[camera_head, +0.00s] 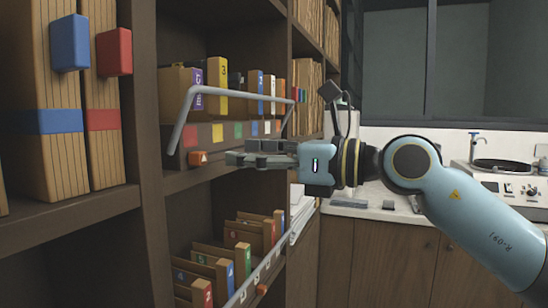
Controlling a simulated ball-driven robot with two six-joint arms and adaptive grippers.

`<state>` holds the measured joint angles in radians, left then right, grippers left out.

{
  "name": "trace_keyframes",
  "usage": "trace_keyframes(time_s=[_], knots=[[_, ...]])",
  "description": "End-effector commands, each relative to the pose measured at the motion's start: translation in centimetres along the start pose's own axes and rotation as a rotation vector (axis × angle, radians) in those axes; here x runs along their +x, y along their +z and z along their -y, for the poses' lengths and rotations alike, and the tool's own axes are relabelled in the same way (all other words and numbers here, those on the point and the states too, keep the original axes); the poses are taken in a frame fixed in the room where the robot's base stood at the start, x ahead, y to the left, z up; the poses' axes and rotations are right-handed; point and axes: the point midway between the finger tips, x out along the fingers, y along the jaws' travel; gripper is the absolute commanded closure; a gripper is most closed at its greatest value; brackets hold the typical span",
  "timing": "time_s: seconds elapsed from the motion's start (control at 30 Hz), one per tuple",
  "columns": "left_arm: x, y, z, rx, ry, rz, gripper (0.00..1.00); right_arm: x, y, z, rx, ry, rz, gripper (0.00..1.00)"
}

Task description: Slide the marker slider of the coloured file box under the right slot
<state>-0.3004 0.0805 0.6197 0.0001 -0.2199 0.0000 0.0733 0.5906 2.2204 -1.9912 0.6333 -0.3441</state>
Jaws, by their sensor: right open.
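An orange marker slider (198,157) with a pale mark sits at the left end of the front rail of the middle shelf. Above it, a dark strip (204,137) carries a row of small coloured squares, and several files with coloured labels stand behind it. A second orange slider (262,289) is on the lower rail. My right gripper (236,153) reaches in from the right, open and empty, in front of the middle rail. Its fingertips are to the right of the upper slider and look apart from it. It hides part of the rail. My left gripper is not in view.
A grey bar frame (230,93) juts out in front of the middle shelf, above my gripper. A dark wooden upright (150,120) stands left of it, beside large files (60,130). Lower files (225,265) stand below. A counter (375,208) lies to the right.

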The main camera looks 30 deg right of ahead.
Motion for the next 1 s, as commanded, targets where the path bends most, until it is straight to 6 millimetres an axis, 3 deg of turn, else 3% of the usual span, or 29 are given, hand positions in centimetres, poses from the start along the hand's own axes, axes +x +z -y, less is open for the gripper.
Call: trace_keyframes(time_s=[0.1,0.37,1.0], knots=[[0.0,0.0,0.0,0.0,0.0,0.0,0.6,-1.8,-0.1,-0.1,-0.003,0.003,-0.008,0.56],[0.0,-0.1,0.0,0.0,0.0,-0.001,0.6,-3.8,-0.1,-0.1,-0.001,0.002,-0.004,0.56],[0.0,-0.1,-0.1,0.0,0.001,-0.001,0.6,-4.2,0.1,-0.1,0.002,0.004,0.001,0.56]])
